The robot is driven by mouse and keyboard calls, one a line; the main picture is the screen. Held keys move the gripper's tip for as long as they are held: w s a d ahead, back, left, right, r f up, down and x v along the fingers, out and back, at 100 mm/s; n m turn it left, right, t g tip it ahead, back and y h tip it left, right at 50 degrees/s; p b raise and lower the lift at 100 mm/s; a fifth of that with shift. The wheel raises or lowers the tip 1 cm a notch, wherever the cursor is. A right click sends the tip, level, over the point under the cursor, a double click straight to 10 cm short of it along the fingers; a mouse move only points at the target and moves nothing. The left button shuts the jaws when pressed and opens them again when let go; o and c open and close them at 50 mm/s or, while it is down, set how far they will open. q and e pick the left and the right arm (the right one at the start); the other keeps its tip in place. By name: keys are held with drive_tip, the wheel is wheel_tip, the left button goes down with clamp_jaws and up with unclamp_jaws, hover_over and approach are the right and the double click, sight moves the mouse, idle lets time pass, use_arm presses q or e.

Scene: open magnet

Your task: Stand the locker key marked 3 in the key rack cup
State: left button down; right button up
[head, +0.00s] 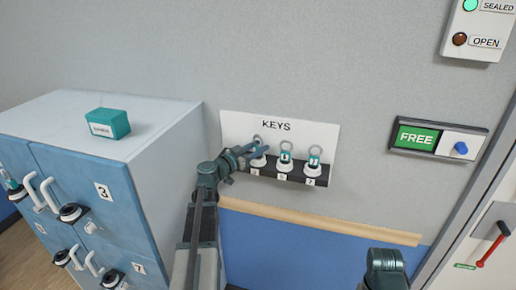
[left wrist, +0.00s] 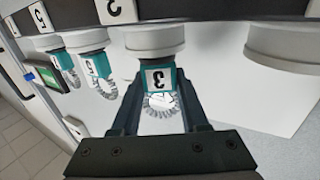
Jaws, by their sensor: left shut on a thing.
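The locker key marked 3 (left wrist: 160,78) has a teal tag and a coiled ring. My left gripper (left wrist: 158,108) is shut on it, with a finger on each side of the tag. In the left wrist view the tag's far end meets the rim of a white cup (left wrist: 153,42); how deep it sits I cannot tell. In the head view my left gripper (head: 252,153) is at the left part of the key rack (head: 297,180), hiding some of it. Another white cup (left wrist: 275,42) beside it in the left wrist view shows no key.
Two other keys stand in neighbouring cups (head: 284,166) (head: 313,170), close to my left gripper. Blue lockers (head: 85,195) with a teal box (head: 108,124) on top stand at the left. A wooden rail (head: 320,220) runs below the rack.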

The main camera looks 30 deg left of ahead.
use_arm(q)
drive_tip(key=shift+c, duration=1.7)
unclamp_jaws()
drive_tip(key=v, duration=1.4)
drive_tip(key=shift+w+d+f, duration=0.1)
drive_tip(key=shift+w+d, duration=0.05)
